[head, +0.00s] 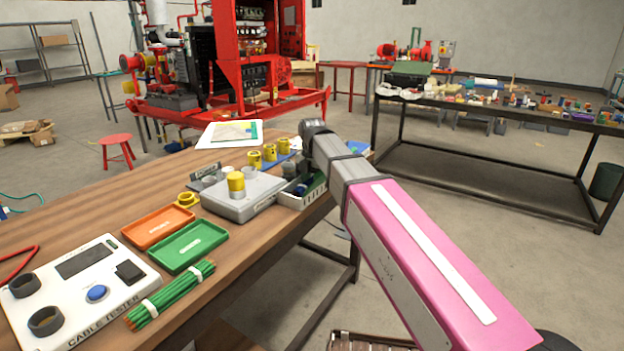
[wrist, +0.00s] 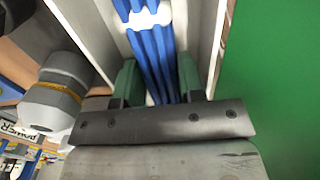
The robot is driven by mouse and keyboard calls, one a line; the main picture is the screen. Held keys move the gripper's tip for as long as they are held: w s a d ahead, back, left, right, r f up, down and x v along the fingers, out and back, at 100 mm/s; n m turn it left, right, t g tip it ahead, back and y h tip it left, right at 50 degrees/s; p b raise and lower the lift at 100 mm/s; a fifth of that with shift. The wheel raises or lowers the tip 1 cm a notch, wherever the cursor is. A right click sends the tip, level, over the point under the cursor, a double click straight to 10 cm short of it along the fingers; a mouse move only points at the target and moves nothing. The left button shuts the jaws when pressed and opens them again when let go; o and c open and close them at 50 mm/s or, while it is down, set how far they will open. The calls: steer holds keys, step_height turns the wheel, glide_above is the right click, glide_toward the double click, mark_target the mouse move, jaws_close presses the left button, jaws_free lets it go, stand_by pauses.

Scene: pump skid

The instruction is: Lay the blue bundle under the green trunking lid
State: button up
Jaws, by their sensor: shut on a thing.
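The blue bundle (wrist: 152,55), several blue strands with a white tie, lies lengthwise between my gripper's (wrist: 156,84) two green finger pads in the wrist view. The pads are shut on it. Pale walls of a channel (wrist: 213,40) rise on both sides of the bundle and the fingers. I cannot tell whether the bundle touches the channel floor. A broad green panel, seemingly the green trunking lid (wrist: 278,90), fills the right of the wrist view, beside the channel. In the head view the pale slotted trunking (head: 291,201) sits at the table's right edge, partly hidden by my arm.
A grey box with a yellow button (head: 236,185) stands left of the trunking. Orange (head: 158,227) and green (head: 187,245) trays, a green bundle (head: 170,293) and a cable tester (head: 75,290) lie nearer. Yellow rings (head: 269,152) stand behind.

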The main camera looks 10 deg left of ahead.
steer(key=shift+f, duration=0.2)
steer(key=o, duration=0.9)
step_height(320, 180, up, 11)
steer(key=shift+f, duration=0.1)
stand_by(0.3)
